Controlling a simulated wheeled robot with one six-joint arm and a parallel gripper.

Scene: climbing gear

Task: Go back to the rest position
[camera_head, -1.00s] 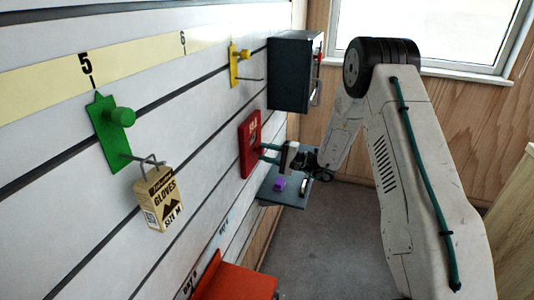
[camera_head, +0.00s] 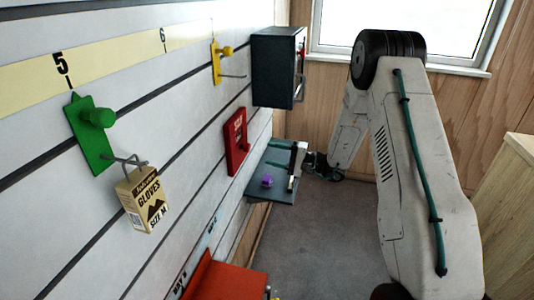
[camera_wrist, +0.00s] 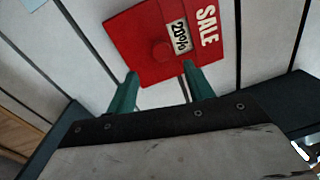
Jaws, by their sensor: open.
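My gripper (camera_head: 272,154) is open and empty. Its two green fingers point left toward the slatted wall, apart from each other. A red sale sign (camera_head: 236,142) hangs on the wall just left of the fingertips, with a visible gap. In the wrist view the red sign (camera_wrist: 158,42) reads "SALE" and "20%" and has a round red knob. The green fingers (camera_wrist: 161,75) show below it, spread, with nothing between them.
A dark box (camera_head: 275,70) is above. A green hook plate (camera_head: 88,135) holds a gloves box (camera_head: 143,200). A red shelf (camera_head: 230,281) is at lower middle. Floor (camera_head: 320,230) is open.

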